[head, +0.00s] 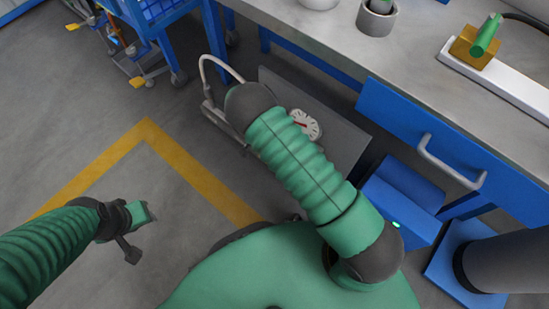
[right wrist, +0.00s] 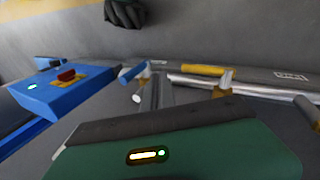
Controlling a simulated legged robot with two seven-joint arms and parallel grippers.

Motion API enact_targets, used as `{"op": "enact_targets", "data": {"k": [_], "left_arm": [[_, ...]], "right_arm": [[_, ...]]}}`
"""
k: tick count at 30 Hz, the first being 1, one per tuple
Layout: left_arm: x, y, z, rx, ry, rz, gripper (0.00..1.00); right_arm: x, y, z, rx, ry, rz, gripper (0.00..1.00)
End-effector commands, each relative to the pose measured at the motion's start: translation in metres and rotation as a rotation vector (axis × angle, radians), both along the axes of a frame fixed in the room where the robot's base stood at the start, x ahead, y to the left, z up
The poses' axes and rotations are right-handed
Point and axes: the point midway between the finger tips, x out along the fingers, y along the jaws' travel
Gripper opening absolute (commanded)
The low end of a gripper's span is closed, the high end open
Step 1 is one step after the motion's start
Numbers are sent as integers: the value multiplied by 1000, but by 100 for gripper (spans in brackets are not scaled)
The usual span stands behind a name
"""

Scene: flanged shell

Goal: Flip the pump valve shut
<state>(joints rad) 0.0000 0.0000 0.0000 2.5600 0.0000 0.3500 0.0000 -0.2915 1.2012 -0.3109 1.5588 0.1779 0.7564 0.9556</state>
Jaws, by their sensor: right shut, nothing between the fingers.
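In the right wrist view a blue lever (right wrist: 132,73) and a yellow lever (right wrist: 203,70) stand on small pale fittings by a metal pipe (right wrist: 190,86). I cannot tell which is the pump valve. My right gripper (right wrist: 155,93) is shut and empty, its grey fingers just below the blue lever in the picture; contact cannot be told. In the head view my right arm hides that gripper and both levers; a dial gauge (head: 305,123) shows beside the arm. My left gripper (head: 137,230) hangs over the floor at lower left, far from the pump; its opening is unclear.
A blue box (right wrist: 60,88) with a red switch lies left in the wrist view. In the head view a pale hose (head: 218,62) curves behind my arm. The workbench (head: 400,50) with a blue drawer (head: 430,130) bounds the right. Floor inside the yellow line (head: 190,168) is clear.

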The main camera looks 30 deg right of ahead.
Motion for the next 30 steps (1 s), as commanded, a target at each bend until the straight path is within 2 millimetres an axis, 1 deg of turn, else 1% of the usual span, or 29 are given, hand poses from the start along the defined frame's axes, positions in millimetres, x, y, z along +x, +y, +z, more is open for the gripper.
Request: {"op": "enact_targets", "data": {"k": [1,5,6,9,12,15,26,30], "left_arm": [[0,0,-13,0,0,0,36],[0,0,-28,0,0,0,36],[0,0,-30,0,0,0,36],[0,0,-37,0,0,0,36],[0,0,-40,0,0,0,36],[0,0,-41,0,0,0,36],[0,0,-40,0,0,0,36],[0,0,-38,0,0,0,36]], "right_arm": [[-4,-3,-17,0,1,-1,0],[-13,-9,-43,0,1,-2,0],[-19,-13,-38,0,-1,-3,0],[-33,-22,-36,1,-2,-3,0],[-41,-27,-35,2,-1,-1,0],[-44,-29,-33,1,-2,0,0],[-43,-30,-32,2,-3,0,0],[-36,-31,-31,10,-25,-2,0]]}}
